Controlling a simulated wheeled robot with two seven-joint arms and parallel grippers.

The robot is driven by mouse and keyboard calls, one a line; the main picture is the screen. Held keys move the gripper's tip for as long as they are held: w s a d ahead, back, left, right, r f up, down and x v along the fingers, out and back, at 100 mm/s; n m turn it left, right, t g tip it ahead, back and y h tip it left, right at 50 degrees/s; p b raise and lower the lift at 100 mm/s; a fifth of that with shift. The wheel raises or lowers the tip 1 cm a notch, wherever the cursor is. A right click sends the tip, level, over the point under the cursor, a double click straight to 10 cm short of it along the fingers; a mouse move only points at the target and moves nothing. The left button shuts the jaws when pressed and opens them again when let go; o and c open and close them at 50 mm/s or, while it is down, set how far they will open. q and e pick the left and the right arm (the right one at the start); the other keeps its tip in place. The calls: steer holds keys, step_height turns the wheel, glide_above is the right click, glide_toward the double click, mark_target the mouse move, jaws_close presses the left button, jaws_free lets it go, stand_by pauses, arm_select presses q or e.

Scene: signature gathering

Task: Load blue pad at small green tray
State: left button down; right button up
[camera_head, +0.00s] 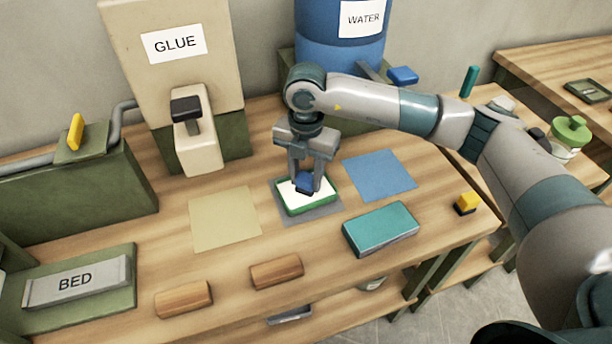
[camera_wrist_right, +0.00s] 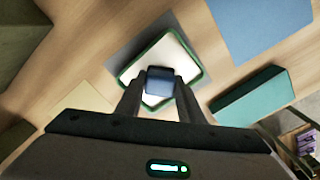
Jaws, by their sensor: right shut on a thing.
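The small green tray (camera_head: 292,206) has a green rim and a white inside, and sits on a grey square on the wooden table. My right gripper (camera_head: 306,184) is shut on the blue pad (camera_head: 305,182), a small dark blue block, over the tray's inside. In the right wrist view the blue pad (camera_wrist_right: 160,81) is between the fingertips, in front of the white inside of the tray (camera_wrist_right: 184,58). I cannot tell whether the pad touches the tray. My left gripper is not in view.
A teal block (camera_head: 380,229) lies right of the tray, near a yellow-topped block (camera_head: 466,203). Flat blue (camera_head: 379,175) and beige (camera_head: 224,218) squares flank the tray. Two wooden blocks (camera_head: 277,271) lie in front. The glue dispenser (camera_head: 180,70) and blue water tank (camera_head: 335,50) stand behind.

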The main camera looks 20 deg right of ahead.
mark_target(306, 176)
steer(key=shift+f, duration=0.3)
stand_by(0.5)
steer(key=shift+s+d+f+b, duration=0.25)
steer(key=shift+d+f+b, duration=0.15)
steer(key=shift+f+b, duration=0.5)
steer(key=shift+r, duration=0.3)
stand_by(0.5)
steer(key=shift+w+a+r+p, duration=0.2)
steer(key=shift+r+p, duration=0.25)
steer(key=shift+r, duration=0.35)
steer(key=shift+w+a+r+p, duration=0.1)
steer(key=shift+a+r+p, duration=0.25)
steer(key=shift+r, duration=0.45)
steer(key=shift+d+r+p, duration=0.1)
steer(key=shift+r+p, duration=0.95)
steer(key=shift+r, duration=0.95)
